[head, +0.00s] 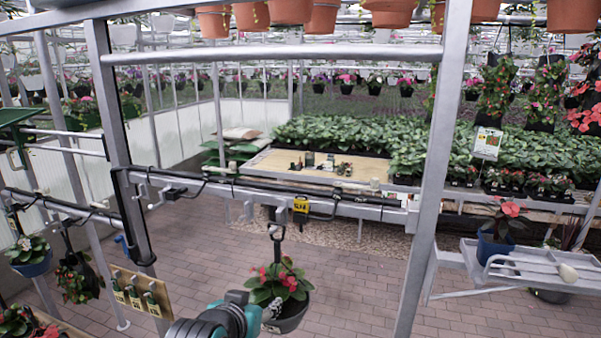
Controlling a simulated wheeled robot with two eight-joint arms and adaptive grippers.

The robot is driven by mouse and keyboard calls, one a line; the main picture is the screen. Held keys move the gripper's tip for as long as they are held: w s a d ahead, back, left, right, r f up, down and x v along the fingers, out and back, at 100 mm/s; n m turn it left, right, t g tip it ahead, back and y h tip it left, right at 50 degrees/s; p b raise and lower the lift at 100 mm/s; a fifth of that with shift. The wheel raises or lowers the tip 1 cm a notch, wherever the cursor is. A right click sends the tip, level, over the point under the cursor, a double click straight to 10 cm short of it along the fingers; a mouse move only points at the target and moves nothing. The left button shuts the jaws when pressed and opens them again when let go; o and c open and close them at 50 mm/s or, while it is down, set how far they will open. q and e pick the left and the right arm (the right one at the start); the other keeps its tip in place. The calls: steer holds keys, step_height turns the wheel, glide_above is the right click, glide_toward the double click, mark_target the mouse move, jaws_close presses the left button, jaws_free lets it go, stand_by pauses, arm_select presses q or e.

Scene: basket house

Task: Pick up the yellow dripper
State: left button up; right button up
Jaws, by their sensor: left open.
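The yellow dripper (300,205) hangs on the grey horizontal rail in the middle of the head view, with dark parts beside it. My left gripper (271,311) is low in the picture, below and a little left of the dripper and well apart from it. It is open, and I see nothing held in it. It shows small, next to a hanging pot with a red-flowered plant (278,283); I cannot tell whether they touch. My right gripper is out of view.
A metal frame post (430,170) stands to the right of the dripper and another post (120,140) to the left. A black hose (250,184) runs along the rail (370,212). A wooden board with clips (140,291) is at lower left. A metal shelf (530,265) is at right.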

arm_select(q)
steer(key=m+t+h+p, duration=0.1)
steer(key=t+h+p, duration=0.1)
steer(key=p, duration=0.7)
glide_toward(300, 204)
steer(key=w, duration=0.3)
steer(key=shift+w+d+f, duration=0.25)
steer(key=shift+w+d, duration=0.15)
steer(key=shift+d, duration=0.25)
steer(key=x, duration=0.4)
steer(key=p+x, duration=0.1)
steer(key=x, duration=0.2)
steer(key=shift+s+f, duration=0.1)
steer(key=shift+f, duration=0.3)
steer(key=shift+s, duration=0.1)
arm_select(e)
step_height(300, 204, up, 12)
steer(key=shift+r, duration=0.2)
arm_select(q)
steer(key=c, duration=0.9)
